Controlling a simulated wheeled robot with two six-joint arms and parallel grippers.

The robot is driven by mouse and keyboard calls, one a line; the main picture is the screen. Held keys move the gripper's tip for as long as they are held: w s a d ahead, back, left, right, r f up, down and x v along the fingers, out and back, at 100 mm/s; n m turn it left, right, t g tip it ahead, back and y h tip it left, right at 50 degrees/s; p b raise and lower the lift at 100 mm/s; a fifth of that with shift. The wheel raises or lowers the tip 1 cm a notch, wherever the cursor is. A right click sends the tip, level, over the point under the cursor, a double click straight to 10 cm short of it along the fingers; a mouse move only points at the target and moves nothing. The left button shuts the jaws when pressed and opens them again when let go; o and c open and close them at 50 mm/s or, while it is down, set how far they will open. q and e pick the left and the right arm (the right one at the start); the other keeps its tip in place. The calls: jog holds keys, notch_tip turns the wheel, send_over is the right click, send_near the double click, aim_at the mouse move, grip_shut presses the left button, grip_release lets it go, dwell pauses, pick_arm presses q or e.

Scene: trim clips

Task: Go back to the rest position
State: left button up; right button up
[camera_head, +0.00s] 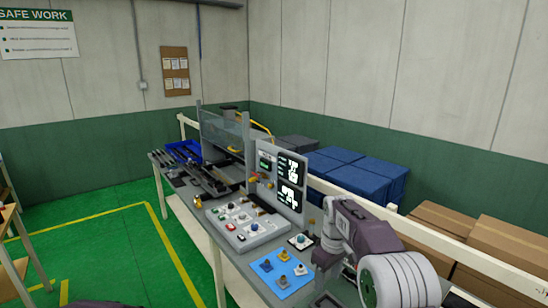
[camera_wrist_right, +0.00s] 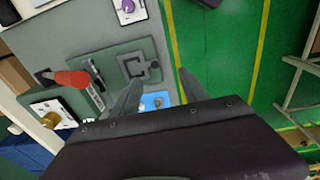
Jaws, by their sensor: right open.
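My right arm comes in from the lower right of the head view, over the right part of the bench. My right gripper (camera_head: 326,256) is seen small and partly covered by its own arm there. In the right wrist view its two fingers (camera_wrist_right: 160,88) stand apart, with nothing held between them. They are above the bench edge, near the blue mat (camera_wrist_right: 156,100), which the gripper body partly hides. In the head view the blue mat (camera_head: 288,287) lies on the bench with several small clips on it. My left gripper is in neither view.
A grey control panel (camera_head: 262,236) with buttons and an upright screen (camera_head: 291,180) stand left of the mat. A red-handled fixture (camera_wrist_right: 72,78) is on the bench. Blue boxes (camera_head: 375,175) and cardboard boxes (camera_head: 500,245) are behind the rail. Green floor (camera_head: 120,250) is clear at left.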

pick_arm(q)
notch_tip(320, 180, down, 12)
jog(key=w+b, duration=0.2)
jog(key=b, duration=0.8)
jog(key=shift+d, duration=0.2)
pick_arm(e)
jog(key=s+d+f+m, duration=0.3)
jog(key=s+f+m, duration=0.4)
jog(key=s+f, duration=1.2)
jog(key=shift+s+m, duration=0.4)
jog(key=shift+s, duration=1.65)
